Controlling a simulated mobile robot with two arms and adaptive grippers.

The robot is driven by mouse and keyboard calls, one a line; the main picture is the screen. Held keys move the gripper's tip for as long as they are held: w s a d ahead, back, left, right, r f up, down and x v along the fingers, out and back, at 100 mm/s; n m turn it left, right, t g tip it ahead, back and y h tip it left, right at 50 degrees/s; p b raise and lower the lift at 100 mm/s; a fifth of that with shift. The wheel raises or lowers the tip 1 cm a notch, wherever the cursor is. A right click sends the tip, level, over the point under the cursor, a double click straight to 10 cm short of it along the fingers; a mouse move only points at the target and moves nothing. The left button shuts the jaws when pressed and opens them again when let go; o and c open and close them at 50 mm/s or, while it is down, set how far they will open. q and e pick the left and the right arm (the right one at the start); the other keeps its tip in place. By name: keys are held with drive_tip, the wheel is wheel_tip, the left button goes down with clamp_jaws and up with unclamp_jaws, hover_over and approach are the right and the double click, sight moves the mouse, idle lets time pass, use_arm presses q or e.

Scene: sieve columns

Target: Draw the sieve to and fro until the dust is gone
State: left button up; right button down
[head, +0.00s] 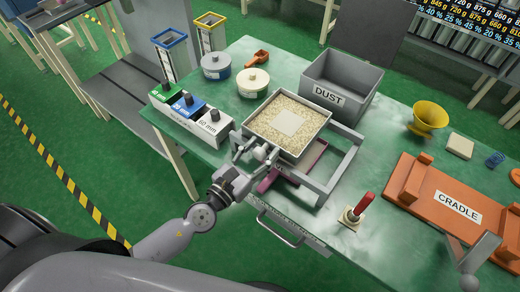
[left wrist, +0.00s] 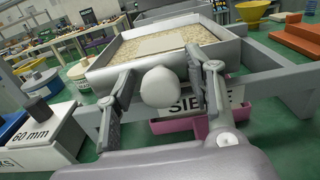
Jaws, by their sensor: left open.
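The sieve (head: 309,143) is a square, pale-walled tray of beige grains with a paler square patch in the middle. It sits on a grey frame (head: 344,172), and a purple-pink tray (head: 312,157) shows beneath it. My left gripper (head: 257,150) is at the sieve's near left side. In the left wrist view its open fingers (left wrist: 161,75) stand on either side of a round white knob (left wrist: 160,88) in front of the sieve wall (left wrist: 108,68). I cannot tell whether they touch it. The sieve's label is partly hidden.
A grey DUST bin (head: 345,80) stands behind the sieve. Several mm-marked blocks (head: 213,127) and two round tubs (head: 253,83) are at the left. A red-handled lever (head: 357,210), an orange CRADLE (head: 411,191) and a yellow funnel (head: 428,118) are at the right.

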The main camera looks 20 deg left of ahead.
use_arm(q)
drive_tip(key=shift+c, duration=0.3)
clamp_jaws()
idle(0.5)
